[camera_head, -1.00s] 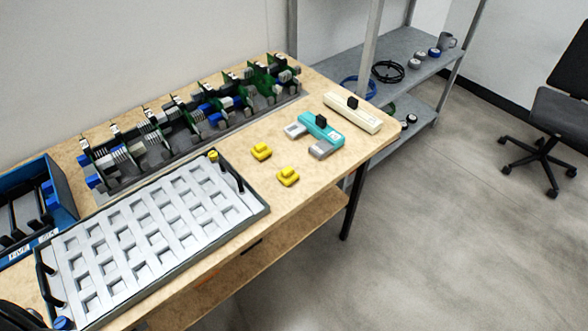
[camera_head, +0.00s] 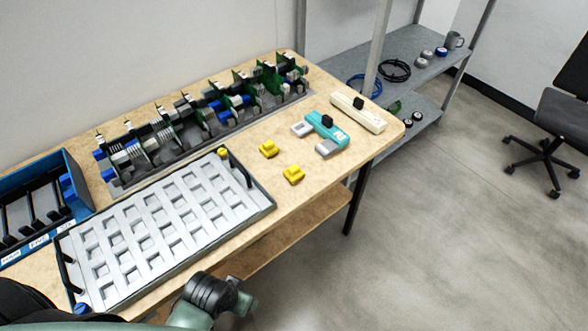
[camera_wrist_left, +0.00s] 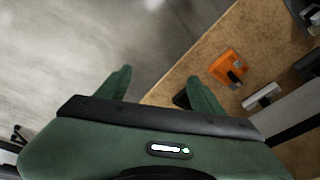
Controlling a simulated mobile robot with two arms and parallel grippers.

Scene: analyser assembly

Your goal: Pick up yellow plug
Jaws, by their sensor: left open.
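Two yellow plugs lie on the wooden table in the head view: one (camera_head: 268,149) beside the tray's far right corner, the other (camera_head: 293,174) nearer the table's front edge. No yellow plug shows in the left wrist view. My left gripper (camera_wrist_left: 160,88) is open and empty there, its two green fingers spread apart, with floor and part of a wooden surface beyond. In the head view a green and black part of my arm shows at the bottom, below the tray; its fingers cannot be made out. My right gripper is not in view.
A grey tray of square pockets (camera_head: 133,218) has black handles. A rack of circuit boards (camera_head: 190,135) stands behind. Teal (camera_head: 327,131) and cream (camera_head: 357,112) devices lie right of the plugs. A blue bin (camera_head: 70,185) stands left. An orange object (camera_wrist_left: 226,67) lies on the wooden surface.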

